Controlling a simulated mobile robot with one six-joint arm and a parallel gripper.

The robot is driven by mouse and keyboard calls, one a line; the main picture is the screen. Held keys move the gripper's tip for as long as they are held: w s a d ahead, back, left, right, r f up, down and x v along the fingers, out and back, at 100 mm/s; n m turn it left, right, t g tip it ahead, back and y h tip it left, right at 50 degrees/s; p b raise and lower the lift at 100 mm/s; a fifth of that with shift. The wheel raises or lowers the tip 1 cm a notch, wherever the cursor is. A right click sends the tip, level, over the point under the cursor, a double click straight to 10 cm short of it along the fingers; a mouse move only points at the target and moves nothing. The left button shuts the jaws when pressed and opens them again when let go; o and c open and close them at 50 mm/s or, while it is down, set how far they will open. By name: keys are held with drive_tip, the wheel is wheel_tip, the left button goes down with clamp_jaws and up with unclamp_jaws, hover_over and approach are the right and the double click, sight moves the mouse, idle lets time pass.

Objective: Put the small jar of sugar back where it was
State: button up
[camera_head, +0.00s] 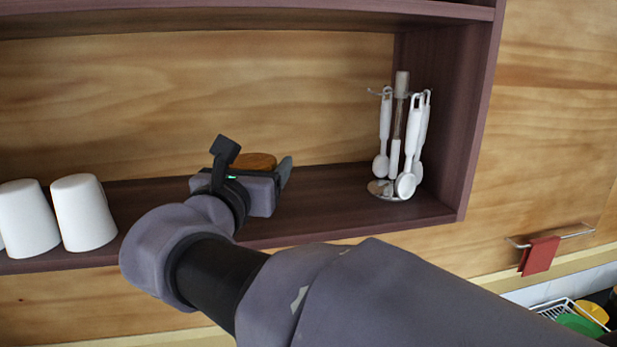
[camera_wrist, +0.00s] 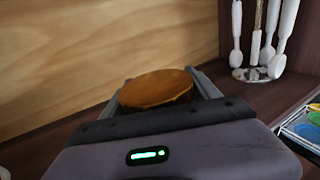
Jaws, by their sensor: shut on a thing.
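The small jar shows as a round brown wooden lid (camera_head: 255,161) above my gripper in the head view. In the wrist view the same lid (camera_wrist: 156,89) sits between the two fingers. My gripper (camera_head: 270,178) is shut on the jar, over the dark shelf (camera_head: 330,185) between the white cups and the utensil stand. The jar's body is hidden behind the gripper, so I cannot tell whether its base touches the shelf.
White upturned cups (camera_head: 84,212) stand on the shelf at the left. A stand with white utensils (camera_head: 385,188) is at the right, near the side wall. Shelf between them looks clear around my gripper. A red cloth (camera_head: 539,256) hangs on a rail outside.

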wheel_tip(320, 180, down, 3)
drive_tip(key=shift+w, duration=0.1)
drive_tip(key=shift+w+a+f, duration=0.15)
drive_tip(key=shift+w+f, duration=0.05)
drive_tip(key=shift+f, duration=0.1)
drive_tip(key=shift+s+f, duration=0.2)
drive_tip(key=o, duration=1.7)
drive_tip(key=shift+w, duration=0.1)
drive_tip(key=shift+c, duration=0.2)
drive_tip(key=shift+r, duration=0.15)
drive_tip(key=shift+r, duration=0.2)
drive_tip(key=s+a+b, duration=0.1)
drive_tip(key=s+b, duration=0.1)
drive_tip(key=s, duration=1)
drive_tip(key=shift+a, duration=0.2)
